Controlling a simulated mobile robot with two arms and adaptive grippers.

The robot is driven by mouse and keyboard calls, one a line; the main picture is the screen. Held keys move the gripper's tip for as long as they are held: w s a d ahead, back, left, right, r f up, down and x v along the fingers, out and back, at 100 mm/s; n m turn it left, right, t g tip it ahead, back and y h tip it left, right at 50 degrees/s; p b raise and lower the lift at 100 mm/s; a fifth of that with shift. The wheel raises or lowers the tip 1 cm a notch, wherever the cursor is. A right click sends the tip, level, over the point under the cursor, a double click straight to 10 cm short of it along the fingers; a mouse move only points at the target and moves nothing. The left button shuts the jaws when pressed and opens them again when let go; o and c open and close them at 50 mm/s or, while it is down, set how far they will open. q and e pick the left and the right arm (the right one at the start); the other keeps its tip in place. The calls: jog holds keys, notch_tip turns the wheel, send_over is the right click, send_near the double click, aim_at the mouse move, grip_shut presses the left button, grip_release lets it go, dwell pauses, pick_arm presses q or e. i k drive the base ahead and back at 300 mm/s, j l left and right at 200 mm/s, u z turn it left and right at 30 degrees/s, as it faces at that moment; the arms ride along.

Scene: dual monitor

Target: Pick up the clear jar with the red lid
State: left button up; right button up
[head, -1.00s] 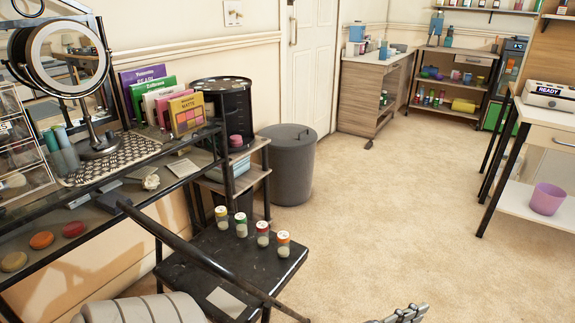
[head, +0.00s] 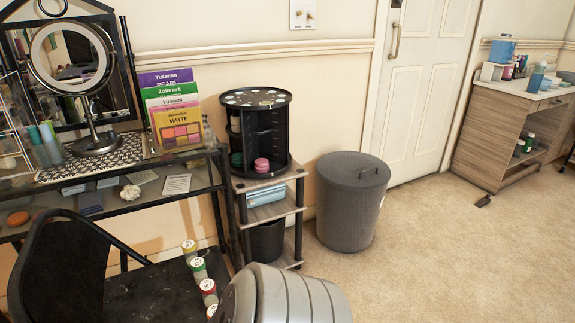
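The clear jar with the red lid (head: 208,292) stands upright on the black chair seat (head: 150,292) at the lower middle left of the head view. A grey rounded part of my own arm fills the bottom just right of the jars. Neither gripper shows.
The chair's black backrest (head: 58,270) rises left of the jars. The vanity desk (head: 130,205) with a round mirror (head: 70,57) stands behind. A small shelf (head: 270,210) with a black carousel (head: 256,130) and a grey bin (head: 352,200) are to the right. Carpet (head: 450,260) is clear at right.

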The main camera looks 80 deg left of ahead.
aim_at(207, 289)
jog(key=i+u, duration=0.4)
jog(key=i+l+u, duration=0.1)
jog(key=u, duration=0.35)
jog(key=i+l+u, duration=0.25)
jog(key=u, duration=0.15)
jog(key=i, duration=0.05)
